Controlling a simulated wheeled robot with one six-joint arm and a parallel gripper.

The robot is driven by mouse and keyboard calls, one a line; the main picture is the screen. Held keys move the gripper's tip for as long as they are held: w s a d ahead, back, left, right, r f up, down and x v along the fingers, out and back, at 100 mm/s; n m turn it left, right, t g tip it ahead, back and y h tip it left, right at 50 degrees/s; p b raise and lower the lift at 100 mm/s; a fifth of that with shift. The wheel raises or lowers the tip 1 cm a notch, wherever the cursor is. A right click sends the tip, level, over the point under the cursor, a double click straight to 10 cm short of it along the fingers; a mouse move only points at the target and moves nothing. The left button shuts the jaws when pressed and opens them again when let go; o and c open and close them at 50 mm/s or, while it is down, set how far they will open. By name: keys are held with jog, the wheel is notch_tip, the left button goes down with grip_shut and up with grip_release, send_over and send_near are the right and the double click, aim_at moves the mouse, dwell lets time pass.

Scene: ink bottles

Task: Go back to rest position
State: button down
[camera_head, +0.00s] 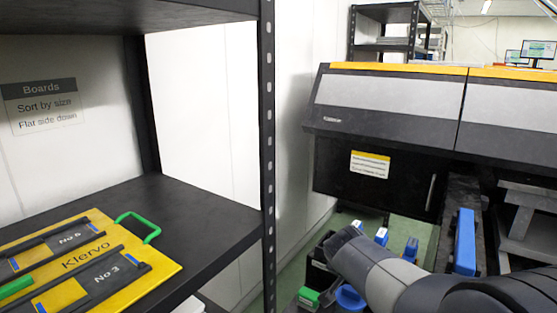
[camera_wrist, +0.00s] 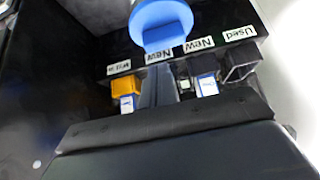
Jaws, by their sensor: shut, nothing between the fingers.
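My gripper (camera_wrist: 158,72) shows in the wrist view as two dark fingers closed together, with nothing between them. They point at a dark holder (camera_wrist: 110,52) with labelled compartments. An orange bottle (camera_wrist: 126,83) with a white label is left of the fingers. A bottle with a blue and white label (camera_wrist: 207,86) is right of them. A blue round part (camera_wrist: 160,14) is beyond the fingertips. In the head view my arm reaches in from the lower right, over the bottle area, and its fingers cannot be made out there.
A printer-like machine (camera_head: 390,108) with yellow trim stands behind the arm. A dark shelf (camera_head: 200,225) on the left holds a yellow board (camera_head: 150,270) with a green handle. A green item (camera_head: 307,297) is low in front.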

jog(key=shift+w+d+r+g+y+p, duration=0.35)
jog(key=shift+w+r+g+p, duration=0.2)
jog(key=shift+p, duration=1.9)
jog(key=shift+f+g+p, duration=0.15)
jog(key=shift+g+p, duration=0.1)
jog(key=shift+p, duration=0.4)
